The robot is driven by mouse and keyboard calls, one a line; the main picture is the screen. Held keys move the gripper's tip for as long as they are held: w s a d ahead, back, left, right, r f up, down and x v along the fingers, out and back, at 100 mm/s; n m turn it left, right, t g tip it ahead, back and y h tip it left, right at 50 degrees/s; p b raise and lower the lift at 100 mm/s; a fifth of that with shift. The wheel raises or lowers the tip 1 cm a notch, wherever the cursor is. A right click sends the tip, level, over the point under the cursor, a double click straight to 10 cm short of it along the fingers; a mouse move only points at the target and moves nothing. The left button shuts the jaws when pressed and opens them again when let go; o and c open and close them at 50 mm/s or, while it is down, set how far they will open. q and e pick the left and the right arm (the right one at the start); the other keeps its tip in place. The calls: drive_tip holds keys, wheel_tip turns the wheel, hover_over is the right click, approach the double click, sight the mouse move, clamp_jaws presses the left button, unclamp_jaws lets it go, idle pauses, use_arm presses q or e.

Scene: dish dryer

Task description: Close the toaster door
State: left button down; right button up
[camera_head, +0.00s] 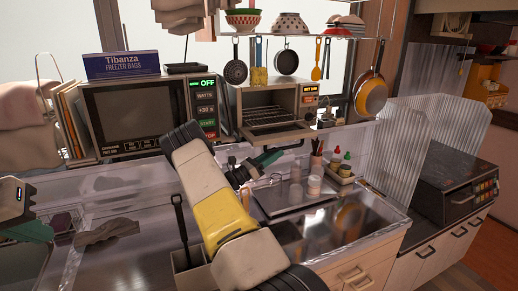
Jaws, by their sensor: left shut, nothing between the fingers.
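The toaster (312,99) is a small beige oven on the shelf at upper middle, right of the microwave. Its door (283,131) is open and tilted down at the front, with the wire rack inside in plain sight. My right gripper (262,160), with dark teal fingers, is just below and in front of the door. It looks apart from the door, though its contact is hard to tell, and its finger gap is not clear. My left gripper (30,230) is at the far left edge, low over the counter, shut and empty, far from the toaster.
A microwave (140,112) with a freezer bag box (121,64) on top stands left of the toaster. Pans (236,71) hang above. Condiment bottles (340,157) and a utensil cup (316,163) stand right of my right gripper. A clear corrugated panel (402,140) is further right.

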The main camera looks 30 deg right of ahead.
sight(283, 148)
drive_tip(key=shift+x, duration=2.25)
clamp_jaws()
